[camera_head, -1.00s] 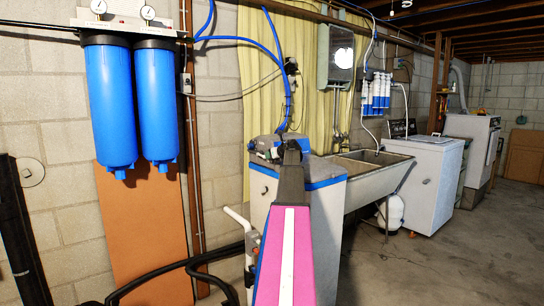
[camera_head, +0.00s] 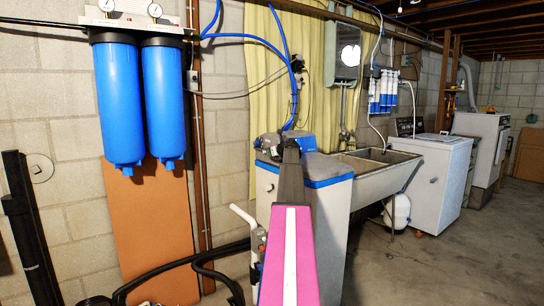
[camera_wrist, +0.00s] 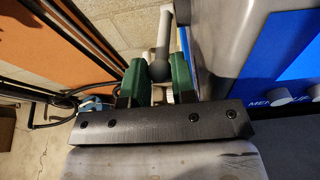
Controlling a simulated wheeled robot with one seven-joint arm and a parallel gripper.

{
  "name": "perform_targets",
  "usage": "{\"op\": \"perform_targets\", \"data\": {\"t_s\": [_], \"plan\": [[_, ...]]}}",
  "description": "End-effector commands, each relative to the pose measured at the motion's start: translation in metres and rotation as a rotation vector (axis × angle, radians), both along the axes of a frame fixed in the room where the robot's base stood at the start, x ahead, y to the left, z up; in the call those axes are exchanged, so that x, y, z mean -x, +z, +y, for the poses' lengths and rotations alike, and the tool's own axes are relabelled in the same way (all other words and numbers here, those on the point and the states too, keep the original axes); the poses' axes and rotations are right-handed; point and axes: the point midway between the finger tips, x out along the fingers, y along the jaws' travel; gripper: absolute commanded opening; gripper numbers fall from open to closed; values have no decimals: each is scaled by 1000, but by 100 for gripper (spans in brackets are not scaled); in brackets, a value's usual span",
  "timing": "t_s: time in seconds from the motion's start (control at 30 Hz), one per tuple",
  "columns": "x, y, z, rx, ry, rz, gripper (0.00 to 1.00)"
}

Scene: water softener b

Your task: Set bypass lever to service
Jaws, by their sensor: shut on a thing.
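The water softener (camera_head: 325,235) is a pale grey cabinet with blue trim, standing left of the sink. In the wrist view its grey side (camera_wrist: 225,45) and blue panel (camera_wrist: 285,60) fill the right. A grey, round-ended lever (camera_wrist: 159,64) on a pale stem shows between the green fingers of my gripper (camera_wrist: 158,78). My gripper is shut on this lever, beside the softener's side. The lever's pivot and its setting are not clear. In the head view my pink and dark arm hides the gripper and lever.
Two blue filter housings (camera_head: 120,105) hang on the block wall at left. A white pipe (camera_head: 243,214) and black hoses (camera_head: 180,268) lie left of the softener. A sink (camera_head: 375,165) adjoins it on the right. Open concrete floor (camera_head: 455,260) lies at right.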

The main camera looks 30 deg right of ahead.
Motion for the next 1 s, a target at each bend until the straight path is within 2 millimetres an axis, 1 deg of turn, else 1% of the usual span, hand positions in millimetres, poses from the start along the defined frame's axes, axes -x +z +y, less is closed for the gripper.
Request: {"op": "perform_targets", "data": {"t_s": [0.03, 0.23, 0.67, 1.0], "plan": [[-1, 5, 0, 0, -1, -3, 11], [-3, 15, 0, 0, -1, -3, 11], [-4, 19, 0, -1, -2, -4, 11], [-12, 36, 0, 1, -3, -5, 11]]}}
